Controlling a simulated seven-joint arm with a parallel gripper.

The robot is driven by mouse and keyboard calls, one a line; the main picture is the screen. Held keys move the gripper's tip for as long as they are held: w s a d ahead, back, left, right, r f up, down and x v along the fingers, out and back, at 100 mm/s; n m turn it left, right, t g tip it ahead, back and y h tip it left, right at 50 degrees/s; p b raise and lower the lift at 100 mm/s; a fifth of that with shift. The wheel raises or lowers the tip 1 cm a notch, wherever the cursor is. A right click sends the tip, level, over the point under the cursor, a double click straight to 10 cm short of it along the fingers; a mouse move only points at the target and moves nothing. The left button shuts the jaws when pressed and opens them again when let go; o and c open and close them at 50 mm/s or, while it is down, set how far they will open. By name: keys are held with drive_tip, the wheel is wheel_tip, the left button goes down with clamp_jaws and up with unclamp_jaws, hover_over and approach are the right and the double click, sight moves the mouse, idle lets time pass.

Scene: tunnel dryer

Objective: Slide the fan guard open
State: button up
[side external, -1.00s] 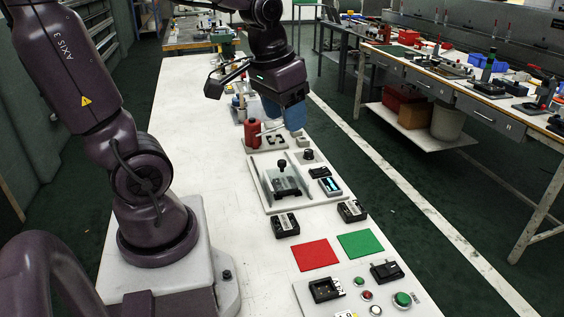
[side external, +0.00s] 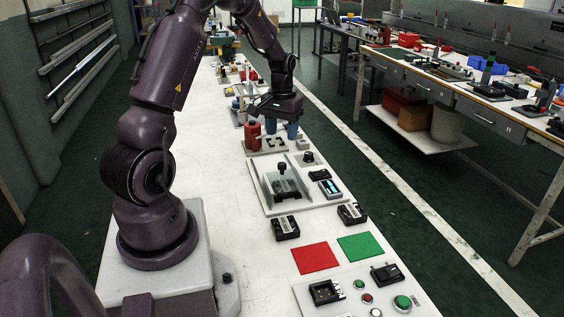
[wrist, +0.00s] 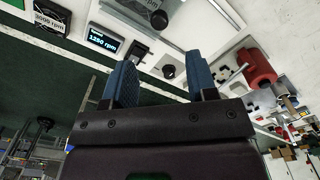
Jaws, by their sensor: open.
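In the wrist view the knob (wrist: 159,19) shows near the top, beside the glassy panel. My gripper (side external: 282,131) is open and empty, with its blue fingers pointing down beyond the fan unit, near the red bottle. It is apart from the knob. In the wrist view the two fingers (wrist: 160,68) stand well apart.
A red bottle (side external: 252,134) stands left of my gripper. A small dark dial (side external: 308,157) and a lit speed display (side external: 330,188) sit beside the fan unit; the display (wrist: 107,40) reads 1250 rpm. Red (side external: 314,257) and green (side external: 360,245) mats lie nearer the camera.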

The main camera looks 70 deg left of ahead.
sight(282, 164)
wheel_tip(282, 164, down, 10)
drive_tip(key=shift+r, duration=0.1)
drive_tip(key=shift+c, duration=0.2)
clamp_jaws()
drive_tip(key=a, duration=1.3)
